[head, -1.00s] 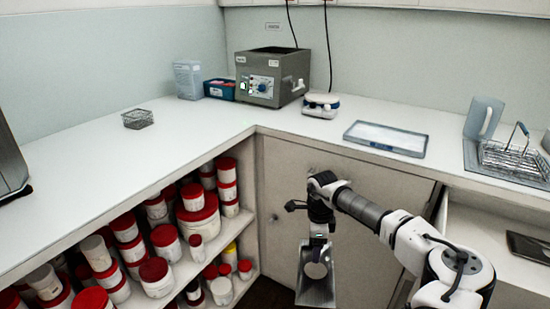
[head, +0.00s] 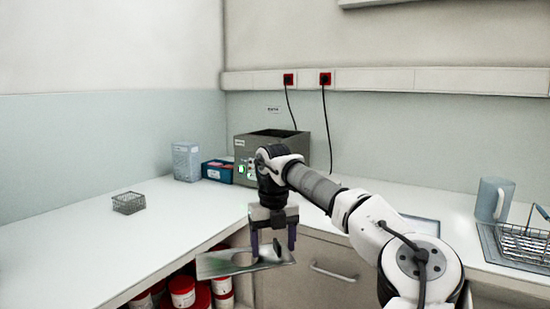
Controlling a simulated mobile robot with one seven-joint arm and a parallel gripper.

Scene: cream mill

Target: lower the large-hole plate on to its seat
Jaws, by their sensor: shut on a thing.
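My gripper (head: 272,246) is shut on the large-hole plate (head: 214,265), a flat silvery sheet with a large round hole. It holds the plate nearly level in front of the counter's inner corner, in the air. The purple-tinted fingers reach down to the plate and partly hide its hole. A grey box-shaped machine (head: 242,151) with an open dark top stands on the counter behind my arm, which hides much of its front. I cannot tell from this view which place is the plate's seat.
A blue box (head: 217,171), a pale carton (head: 186,161) and a small wire basket (head: 129,202) stand on the left counter (head: 70,250). A jug (head: 494,199) and a larger wire basket (head: 525,240) are at right. Red-lidded tubs (head: 182,292) sit below.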

